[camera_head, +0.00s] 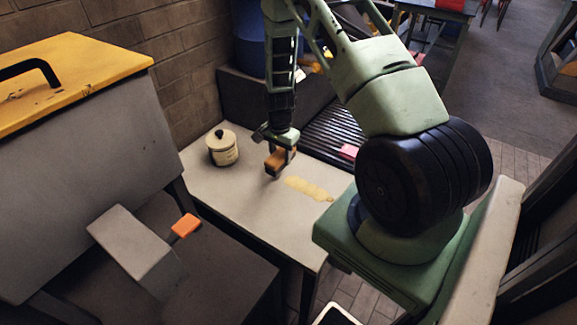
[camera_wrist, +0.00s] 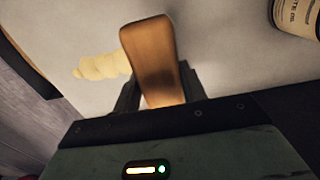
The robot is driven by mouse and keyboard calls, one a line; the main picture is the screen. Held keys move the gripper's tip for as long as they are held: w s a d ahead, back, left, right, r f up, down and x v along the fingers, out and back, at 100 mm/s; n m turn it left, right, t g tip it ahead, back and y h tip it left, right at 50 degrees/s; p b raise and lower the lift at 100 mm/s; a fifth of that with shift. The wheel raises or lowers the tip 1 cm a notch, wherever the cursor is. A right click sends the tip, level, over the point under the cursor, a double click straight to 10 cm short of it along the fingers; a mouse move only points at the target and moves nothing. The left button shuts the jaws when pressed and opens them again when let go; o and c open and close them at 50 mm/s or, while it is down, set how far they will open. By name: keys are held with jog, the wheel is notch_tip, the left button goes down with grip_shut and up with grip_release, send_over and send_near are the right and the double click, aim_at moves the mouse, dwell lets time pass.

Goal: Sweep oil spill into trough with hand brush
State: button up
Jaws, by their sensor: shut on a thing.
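My gripper (camera_head: 287,152) is shut on the hand brush (camera_head: 276,163), a block with a tan-brown top, above the pale table. In the wrist view the brush's wooden back (camera_wrist: 150,60) stands between my fingers (camera_wrist: 158,88); its bristles are hidden there. The oil spill (camera_head: 309,188) is a yellowish elongated smear on the table, to the right of the brush. It also shows in the wrist view (camera_wrist: 103,67), left of the brush. I cannot tell whether the brush touches the table. The dark ribbed surface (camera_head: 335,135) behind the table may be the trough.
A cream lidded pot (camera_head: 222,147) stands at the table's (camera_head: 240,205) back left; a labelled container (camera_wrist: 297,16) shows in the wrist view. A pink block (camera_head: 349,151) lies by the ribbed surface. A grey machine with a yellow lid (camera_head: 75,75) stands left. The table's front is clear.

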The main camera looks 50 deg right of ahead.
jog(key=shift+w+f, duration=0.15)
jog(key=shift+w, duration=0.05)
jog(key=shift+f+b, duration=2.05)
jog(key=shift+f, duration=0.7)
jog(key=shift+f+b, duration=0.4)
jog(key=shift+f, duration=0.15)
jog(key=shift+s+d+r, duration=0.15)
jog(key=shift+s, duration=1.4)
jog(key=shift+s+d, duration=0.15)
jog(key=shift+s, duration=0.7)
jog(key=shift+s+d, duration=0.1)
jog(key=shift+s, duration=0.7)
jog(key=shift+s+d, duration=0.2)
jog(key=shift+s, duration=1.25)
jog(key=shift+s+d, duration=0.2)
jog(key=shift+s, duration=1.2)
jog(key=shift+s+d, duration=0.2)
jog(key=shift+s, duration=1.25)
jog(key=shift+s+d+f+b, duration=0.1)
jog(key=shift+s+d+b, duration=0.1)
jog(key=shift+s, duration=1.3)
jog(key=shift+s+d+f+b, duration=0.15)
jog(key=shift+s+d, duration=0.1)
jog(key=shift+s, duration=1.25)
jog(key=shift+s+d+r+b, duration=0.1)
jog(key=shift+s+d+b, duration=0.1)
jog(key=shift+s, duration=1.85)
